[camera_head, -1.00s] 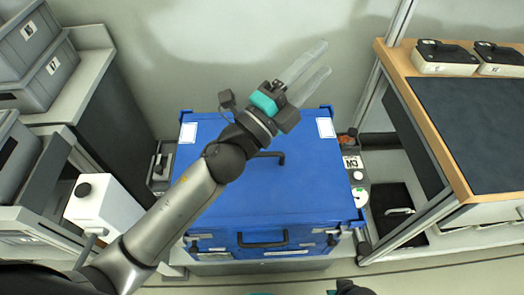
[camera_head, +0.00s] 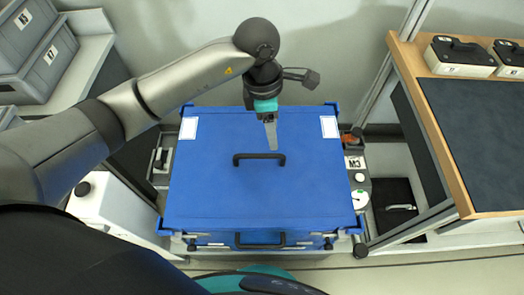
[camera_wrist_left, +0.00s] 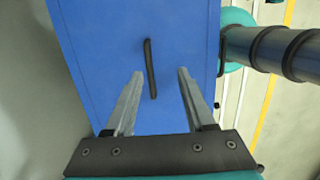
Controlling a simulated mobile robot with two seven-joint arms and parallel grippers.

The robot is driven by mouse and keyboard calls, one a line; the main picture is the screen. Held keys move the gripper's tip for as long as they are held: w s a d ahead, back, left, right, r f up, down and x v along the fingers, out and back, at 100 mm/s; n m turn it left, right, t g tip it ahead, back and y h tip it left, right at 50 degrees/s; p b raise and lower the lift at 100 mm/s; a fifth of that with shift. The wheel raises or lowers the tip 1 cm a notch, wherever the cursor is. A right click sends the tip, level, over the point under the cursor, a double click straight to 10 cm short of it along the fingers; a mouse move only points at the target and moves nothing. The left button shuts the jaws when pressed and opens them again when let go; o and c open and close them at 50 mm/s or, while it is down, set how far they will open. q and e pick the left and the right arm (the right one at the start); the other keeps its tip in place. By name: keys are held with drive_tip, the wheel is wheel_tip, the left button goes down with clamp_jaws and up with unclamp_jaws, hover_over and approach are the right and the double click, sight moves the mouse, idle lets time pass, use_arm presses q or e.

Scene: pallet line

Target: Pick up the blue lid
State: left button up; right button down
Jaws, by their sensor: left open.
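The blue lid (camera_head: 230,190) lies flat on top of the blue crate in the middle of the head view. A black bar handle (camera_head: 259,158) stands on the lid's middle; it also shows in the left wrist view (camera_wrist_left: 150,68). My left gripper (camera_head: 272,146) points down above the lid, just behind the handle in the head view. In the left wrist view my left gripper (camera_wrist_left: 160,75) is open and empty, with the handle ahead between the lines of its two fingers. I cannot tell the exact height between fingertips and handle. My right gripper is not in view.
A wooden-edged bench (camera_head: 455,150) with black-handled boxes (camera_head: 461,56) stands at the right. Grey bins (camera_head: 40,62) sit on a shelf at the left. The crate front has a black handle (camera_head: 260,241). A wall is close behind the crate.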

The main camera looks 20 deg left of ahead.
use_arm(q)
drive_tip(key=w+a+y, duration=0.1)
drive_tip(key=a+y, duration=0.1)
drive_tip(key=a, duration=0.1)
drive_tip(key=b, duration=0.2)
hover_over(259, 155)
wheel_tip(259, 155, down, 8)
drive_tip(key=shift+f, duration=0.2)
drive_tip(key=shift+f+b, duration=0.35)
drive_tip(key=shift+f, duration=2.8)
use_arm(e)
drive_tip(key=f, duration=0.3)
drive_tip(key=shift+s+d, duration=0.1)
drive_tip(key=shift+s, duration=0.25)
use_arm(q)
clamp_jaws()
drive_tip(key=shift+w, duration=0.1)
drive_tip(key=shift+r, duration=0.15)
